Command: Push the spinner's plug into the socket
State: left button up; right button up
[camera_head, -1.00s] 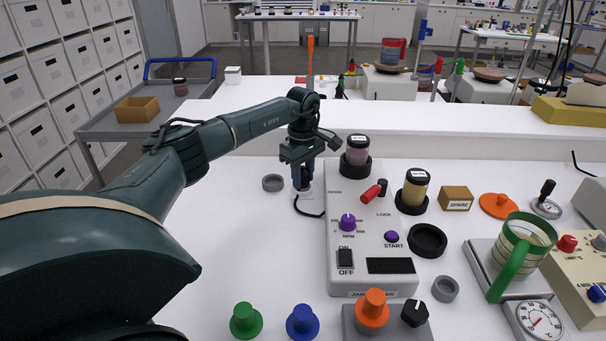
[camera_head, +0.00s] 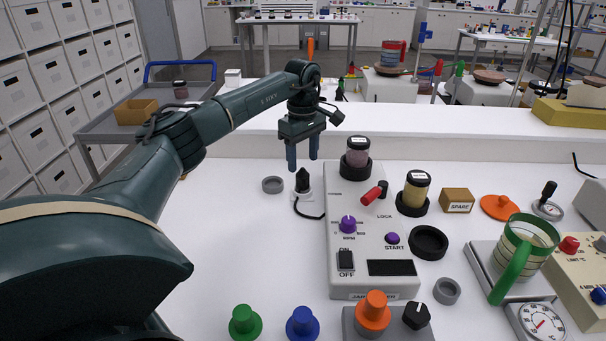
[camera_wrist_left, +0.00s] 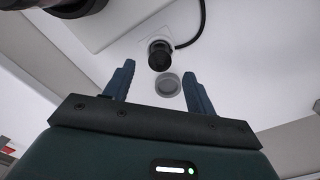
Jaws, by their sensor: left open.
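The black plug (camera_head: 303,181) stands upright at the white socket (camera_head: 308,203), left of the spinner (camera_head: 372,235). Its depth in the socket cannot be told. A black cord (camera_head: 310,215) runs from there to the spinner. In the left wrist view the plug (camera_wrist_left: 159,60) shows end-on beyond the fingertips, with the pale socket partly behind it. My left gripper (camera_head: 303,162) is open and empty, pointing down above the plug and apart from it. Its two fingers also show spread in the left wrist view (camera_wrist_left: 158,75). My right gripper is out of view.
A grey ring (camera_head: 272,185) lies left of the plug. Jars stand in black holders (camera_head: 356,168) at the spinner's back right. Green (camera_head: 245,322) and blue (camera_head: 303,323) knobbed pieces stand in front. White table left of the spinner is mostly clear.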

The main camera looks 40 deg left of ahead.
aim_at(302, 172)
pick_arm(q)
notch_tip(302, 172, up, 7)
jog(key=shift+f, duration=0.15)
jog(key=shift+s+f, duration=0.1)
dwell(0.6)
